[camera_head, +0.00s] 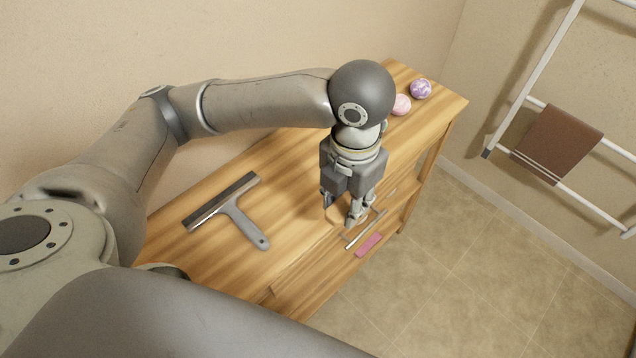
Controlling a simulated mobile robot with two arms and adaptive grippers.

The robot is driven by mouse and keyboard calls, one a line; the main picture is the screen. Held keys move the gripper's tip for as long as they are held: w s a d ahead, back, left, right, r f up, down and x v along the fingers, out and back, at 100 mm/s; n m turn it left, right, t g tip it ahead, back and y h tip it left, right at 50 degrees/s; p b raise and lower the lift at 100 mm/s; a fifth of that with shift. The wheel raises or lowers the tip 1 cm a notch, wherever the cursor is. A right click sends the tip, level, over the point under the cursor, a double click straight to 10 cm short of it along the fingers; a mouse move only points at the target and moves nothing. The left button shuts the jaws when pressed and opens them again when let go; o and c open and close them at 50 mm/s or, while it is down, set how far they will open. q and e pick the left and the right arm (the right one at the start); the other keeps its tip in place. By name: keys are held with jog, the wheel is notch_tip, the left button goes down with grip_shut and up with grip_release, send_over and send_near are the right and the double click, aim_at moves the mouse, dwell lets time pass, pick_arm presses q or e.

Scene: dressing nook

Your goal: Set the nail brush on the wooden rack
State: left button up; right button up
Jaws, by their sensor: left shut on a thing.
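My left gripper (343,215) is over the front right part of the wooden rack's top (290,160). Its fingers point down and are shut on a small tan thing (334,214), which looks like the nail brush. The fingers hide much of it. I cannot tell whether it touches the wood. The rack is a light striped wooden unit against the wall. My right gripper is not in view.
A grey squeegee (238,216) lies on the top, left of the gripper. A pink ball (401,104) and a purple-white ball (420,89) sit at the far end. A thin metal bar (364,230) and pink block (369,245) are by the front edge. A towel ladder (530,70) stands right.

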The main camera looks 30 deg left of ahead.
pick_arm(q)
jog(key=shift+w+a, duration=0.15)
jog(key=w+a+f+p, duration=0.2)
jog(key=w+a+f, duration=0.25)
jog(key=a, duration=0.35)
send_over(312, 193)
jog(key=d, duration=0.1)
jog(key=f, duration=0.2)
jog(key=s+f, duration=0.1)
jog(key=shift+f+p, duration=0.3)
jog(key=shift+f, duration=0.05)
jog(key=shift+w+a+f, duration=0.25)
jog(key=shift+w+f, duration=0.05)
jog(key=shift+f, duration=0.15)
jog(key=f, duration=0.1)
jog(key=f+p, duration=0.1)
jog(key=f, duration=0.1)
jog(key=shift+w+a+p, duration=0.15)
jog(key=shift+a+p, duration=0.15)
jog(key=shift+f, duration=0.45)
jog(key=shift+f, duration=0.1)
jog(key=o, duration=1)
jog(key=shift+o, duration=0.5)
